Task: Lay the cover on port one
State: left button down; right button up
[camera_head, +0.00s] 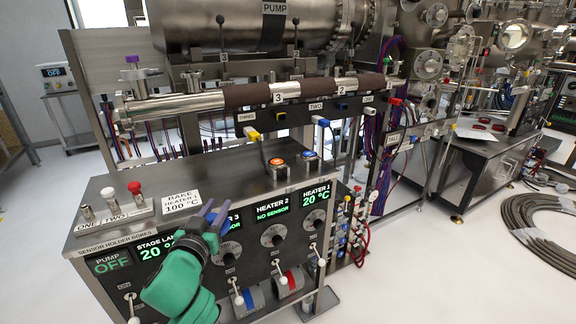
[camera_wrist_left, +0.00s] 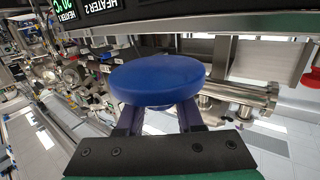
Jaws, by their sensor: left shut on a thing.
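A round blue disc, the cover (camera_wrist_left: 157,84), is pinched between the two purple fingers of my left gripper (camera_wrist_left: 157,118) in the left wrist view. Its broad smooth face shows. In the head view my left gripper (camera_head: 206,214), with its green arm link, is in front of the control cabinet's front panel, near its top edge. The cover cannot be made out clearly there. The cover is held clear of any port that I can see. My right gripper is not in view.
The steel control cabinet (camera_head: 215,172) has displays, knobs and switches in front and buttons on top. Sensor holder bores (camera_head: 115,214) hold pins at its left. A horizontal pipe (camera_head: 180,105) with brown sleeves runs behind it. Coiled hose (camera_head: 535,222) lies on the floor at right.

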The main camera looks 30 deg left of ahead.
pick_arm(q)
jog(key=s+d+f+m+h+p, duration=0.1)
jog(key=s+d+f+h+p, duration=0.1)
jog(key=d+f, duration=0.2)
jog(key=s+d+f+m+h+p, duration=0.2)
jog(key=d+f, duration=0.2)
jog(key=d, duration=0.6)
jog(key=s+d+f+m+t+h+p, duration=0.1)
jog(key=s+d+f+h+p, duration=0.1)
jog(key=d, duration=0.5)
notch_tip(320, 180, down, 2)
jog(key=shift+s+d+f+h+p, duration=0.2)
jog(key=shift+d+f+h+p, duration=0.1)
jog(key=shift+p, duration=0.15)
